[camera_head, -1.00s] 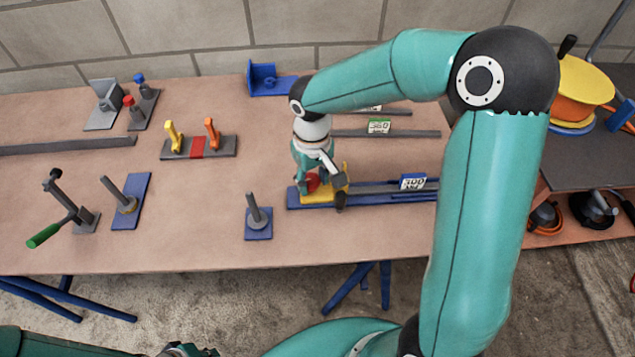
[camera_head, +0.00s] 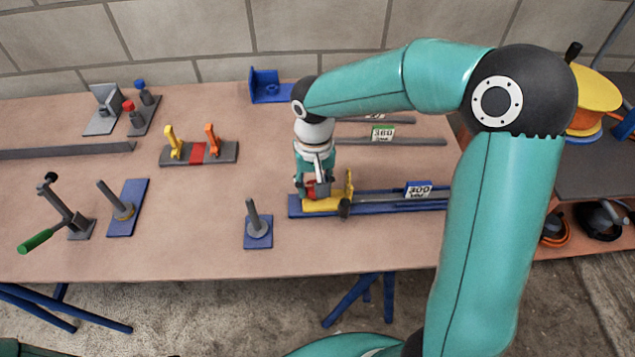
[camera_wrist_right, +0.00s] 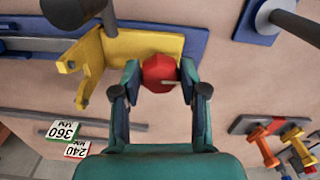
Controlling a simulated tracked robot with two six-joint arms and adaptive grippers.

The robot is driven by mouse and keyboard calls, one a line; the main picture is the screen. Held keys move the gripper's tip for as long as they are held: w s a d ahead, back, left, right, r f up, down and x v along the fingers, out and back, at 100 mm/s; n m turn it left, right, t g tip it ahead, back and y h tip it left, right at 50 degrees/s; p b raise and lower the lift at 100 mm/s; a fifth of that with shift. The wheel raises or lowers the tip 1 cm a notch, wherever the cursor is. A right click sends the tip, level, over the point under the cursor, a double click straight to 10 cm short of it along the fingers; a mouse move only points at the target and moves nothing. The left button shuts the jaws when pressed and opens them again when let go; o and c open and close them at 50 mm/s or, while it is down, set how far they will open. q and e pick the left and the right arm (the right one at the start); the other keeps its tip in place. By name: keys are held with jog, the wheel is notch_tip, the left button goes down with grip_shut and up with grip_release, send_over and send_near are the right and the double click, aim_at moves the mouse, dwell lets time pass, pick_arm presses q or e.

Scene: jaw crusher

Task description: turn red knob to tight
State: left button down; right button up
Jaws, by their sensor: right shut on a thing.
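The red knob (camera_wrist_right: 160,73) sits on a yellow bracket (camera_wrist_right: 128,45), with a small pale pointer on its face. In the head view the red knob (camera_head: 312,189) is partly hidden by my right gripper (camera_head: 313,190), which points down at it. In the right wrist view the two fingertips of my right gripper (camera_wrist_right: 161,80) are on either side of the knob, shut on it. The yellow bracket (camera_head: 330,203) is mounted on a blue rail (camera_head: 375,203) on the bench. My left gripper is not in view.
A 300 label (camera_head: 418,190) stands on the blue rail. A blue base with a grey post (camera_head: 258,232) is left of it. A block with yellow and orange levers (camera_head: 197,153) stands further left. The bench (camera_head: 200,220) between is clear.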

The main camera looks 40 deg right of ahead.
jog(key=shift+d+r, duration=0.1)
jog(key=shift+d, duration=0.1)
jog(key=o, duration=1.1)
jog(key=shift+o, duration=0.2)
notch_tip(320, 180, up, 12)
